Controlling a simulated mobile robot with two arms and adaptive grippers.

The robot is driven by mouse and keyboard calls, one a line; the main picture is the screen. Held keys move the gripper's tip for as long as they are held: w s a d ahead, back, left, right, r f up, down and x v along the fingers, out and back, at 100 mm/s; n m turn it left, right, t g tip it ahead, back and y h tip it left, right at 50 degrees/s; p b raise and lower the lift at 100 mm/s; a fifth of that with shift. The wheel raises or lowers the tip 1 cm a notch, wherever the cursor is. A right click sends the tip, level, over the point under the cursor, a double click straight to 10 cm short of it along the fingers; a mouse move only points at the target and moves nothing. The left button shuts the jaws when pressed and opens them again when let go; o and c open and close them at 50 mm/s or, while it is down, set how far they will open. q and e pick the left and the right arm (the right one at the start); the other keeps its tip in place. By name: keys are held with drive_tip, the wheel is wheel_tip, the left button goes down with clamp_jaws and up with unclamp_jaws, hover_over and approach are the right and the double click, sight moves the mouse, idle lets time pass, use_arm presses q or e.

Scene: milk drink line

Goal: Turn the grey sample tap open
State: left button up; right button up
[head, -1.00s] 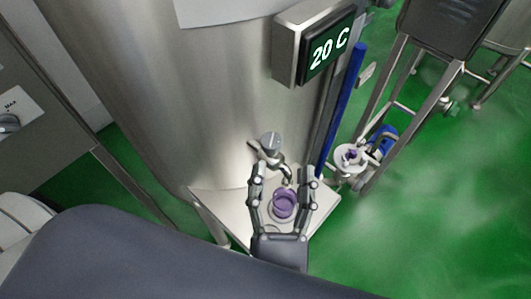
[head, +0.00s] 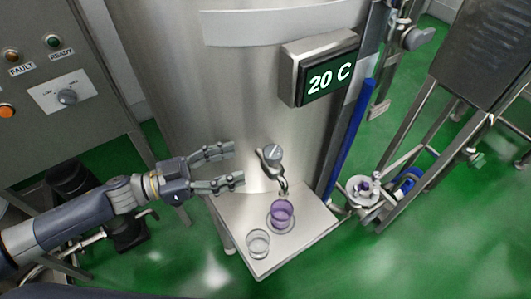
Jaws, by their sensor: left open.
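A glass with purple contents (head: 281,213) stands below the spout on the small steel shelf (head: 318,222). My left gripper (head: 242,166) is open and empty, to the left of the tap, its fingers pointing right towards it. The fingers appear apart from the knob. I cannot tell the exact setting of the knob. My right gripper is not in view.
An empty clear glass (head: 258,243) stands at the shelf's front left. A display (head: 328,77) reading 20 C is above right of the tap. A blue pole (head: 347,140) stands right of the shelf. A control panel (head: 58,95) is at the left.

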sight(273, 151)
use_arm(q)
drive_tip(key=p+x, duration=0.3)
drive_tip(key=x, duration=0.6)
drive_tip(key=shift+r, duration=0.1)
drive_tip(key=shift+p+x, duration=0.35)
drive_tip(key=shift+x, duration=0.45)
drive_tip(key=c, duration=1.1)
